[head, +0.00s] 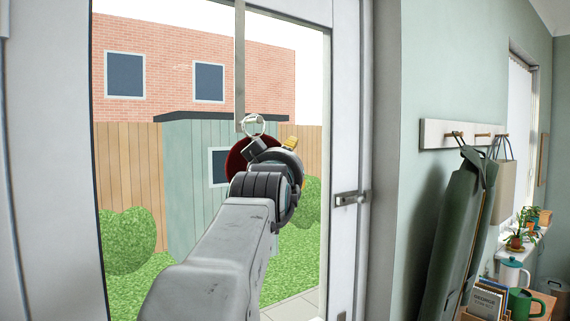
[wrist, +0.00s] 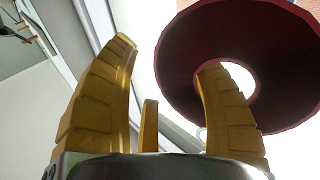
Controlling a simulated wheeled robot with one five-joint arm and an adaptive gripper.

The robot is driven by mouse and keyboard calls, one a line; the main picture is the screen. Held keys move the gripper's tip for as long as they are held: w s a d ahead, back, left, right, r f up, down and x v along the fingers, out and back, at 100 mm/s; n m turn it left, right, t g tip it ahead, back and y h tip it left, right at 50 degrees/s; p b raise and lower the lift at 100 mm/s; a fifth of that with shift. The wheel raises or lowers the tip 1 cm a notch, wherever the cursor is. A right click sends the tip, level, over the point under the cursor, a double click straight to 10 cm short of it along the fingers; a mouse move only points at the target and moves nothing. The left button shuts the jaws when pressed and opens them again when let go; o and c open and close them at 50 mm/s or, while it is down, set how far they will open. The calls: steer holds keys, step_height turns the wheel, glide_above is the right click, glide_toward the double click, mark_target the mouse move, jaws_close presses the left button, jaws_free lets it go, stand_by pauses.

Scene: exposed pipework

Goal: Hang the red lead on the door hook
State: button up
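The red lead shows as a dark red coil (head: 236,158) behind my gripper in the head view. In the wrist view it is a broad flat ring (wrist: 185,50) at upper right. The door hook (head: 240,70) is a metal strap down the door glass, with a loop at its lower end just above the coil. Whether the coil hangs from it is hidden. My gripper (wrist: 167,55) is open, its yellow fingers wide apart. The right fingertip overlaps the ring's hole; I cannot tell whether it passes through or touches. In the head view my gripper (head: 272,150) partly covers the coil.
The glazed door has a metal latch (head: 351,198) on its right frame. To the right, a peg rail (head: 432,134) holds a long green bag (head: 462,225) and a beige tote (head: 502,185). A green mug (head: 524,303) and books stand at lower right.

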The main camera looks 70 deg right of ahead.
steer(key=v, duration=1.2)
steer(key=w+a+f+n+t+y+p, duration=0.1)
steer(key=w+a+f+n+t+y, duration=0.2)
steer(key=w+f, duration=0.35)
steer(key=w+a+f+n+y, duration=0.2)
steer(key=w+a+f+y, duration=0.25)
steer(key=f, duration=0.35)
steer(key=w+a+f+n+t+y+p, duration=0.1)
steer(key=w+a+f+n+t+y, duration=0.2)
steer(key=w+f, duration=0.35)
steer(key=s+a+f+n+g+y+b, duration=0.1)
steer(key=s+a+f+n+g+y, duration=0.1)
steer(key=a+f, duration=0.8)
steer(key=s+a+f+n+g+y+b, duration=0.1)
steer(key=s+a+f+n+g+y, duration=0.2)
steer(key=a+f+y, duration=0.3)
steer(key=s+a+f+n, duration=0.1)
steer(key=a+f, duration=0.4)
steer(key=a, duration=0.2)
steer(key=shift+f+g, duration=0.3)
